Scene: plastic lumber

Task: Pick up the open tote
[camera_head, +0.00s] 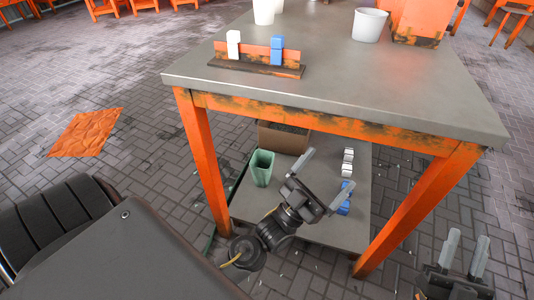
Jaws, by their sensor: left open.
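On the lower shelf (335,228) of the table, a brown open-topped box (284,138) stands at the back, partly under the tabletop. A green open container (260,168) stands upright in front of it, to the left. I cannot tell for sure which of these is the open tote. My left gripper (323,176) is over the lower shelf, to the right of the green container and nearer than the brown box. Its fingers are spread and empty. My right gripper (466,250) is at the lower right, outside the table leg, with its fingers apart and nothing between them.
The grey tabletop (320,78) overhangs the shelf, with orange legs (205,160) at its corners. On it are a rack (256,66) with white and blue blocks, a white bucket (369,25) and an orange crate (418,20). White and blue items lie beside my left gripper.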

